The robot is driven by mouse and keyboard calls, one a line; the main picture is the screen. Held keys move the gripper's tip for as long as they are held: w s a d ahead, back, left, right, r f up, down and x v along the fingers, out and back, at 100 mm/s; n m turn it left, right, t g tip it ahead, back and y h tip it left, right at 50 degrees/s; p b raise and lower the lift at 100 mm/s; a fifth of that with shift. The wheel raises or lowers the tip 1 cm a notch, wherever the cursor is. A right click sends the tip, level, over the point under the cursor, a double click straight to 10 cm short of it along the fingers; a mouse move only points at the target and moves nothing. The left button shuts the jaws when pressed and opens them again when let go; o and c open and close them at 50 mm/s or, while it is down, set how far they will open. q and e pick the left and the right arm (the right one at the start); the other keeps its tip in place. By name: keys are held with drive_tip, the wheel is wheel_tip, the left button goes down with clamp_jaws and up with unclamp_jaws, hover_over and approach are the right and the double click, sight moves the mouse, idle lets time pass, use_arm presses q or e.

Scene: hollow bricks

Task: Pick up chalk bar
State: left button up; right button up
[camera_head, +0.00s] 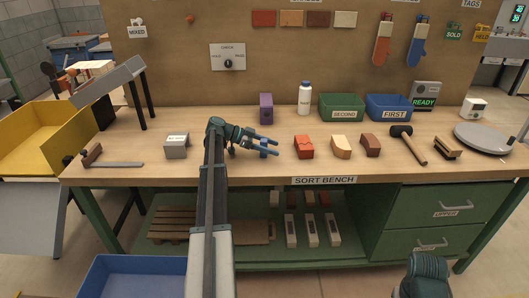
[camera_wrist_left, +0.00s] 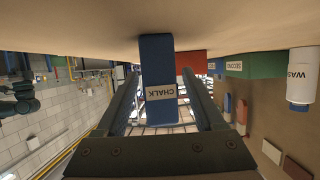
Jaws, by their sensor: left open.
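The chalk bar is a blue block with a white CHALK label, upside down in the left wrist view (camera_wrist_left: 157,75). It stands between the two open fingers of my left gripper (camera_wrist_left: 165,110), with a visible gap on the right side. In the head view my left gripper (camera_head: 268,146) is low over the bench, left of the red brick, and its fingers largely hide the blue bar. My right gripper is not in view; only a part of my right arm shows at the bottom right.
On the sort bench (camera_head: 310,180), a red brick (camera_head: 304,147), a cream brick (camera_head: 341,147) and a brown brick (camera_head: 370,145) stand to the right. Behind are a purple block (camera_head: 266,108), a white bottle (camera_head: 305,98), a green bin (camera_head: 341,107) and a blue bin (camera_head: 389,107).

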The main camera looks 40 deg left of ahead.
use_arm(q)
drive_tip(key=shift+w+d, duration=0.1)
clamp_jaws()
idle(0.3)
drive_tip(key=shift+r+p, duration=0.8)
drive_tip(key=shift+p, duration=0.15)
drive_tip(key=shift+s+r+p, duration=0.2)
drive_tip(key=shift+r+p, duration=0.35)
drive_tip(key=shift+r, duration=0.05)
drive_tip(key=shift+s+r+p, duration=0.15)
drive_tip(key=shift+r+p, duration=0.4)
drive_tip(key=s+a, duration=0.2)
drive_tip(key=s, duration=0.2)
drive_tip(key=s+a, duration=0.1)
drive_tip(key=s, duration=0.4)
drive_tip(key=s+a+r+p, duration=0.1)
drive_tip(key=s+a, duration=0.1)
drive_tip(key=s, duration=0.3)
drive_tip(key=shift+s+a, duration=0.15)
drive_tip(key=shift+a, duration=0.15)
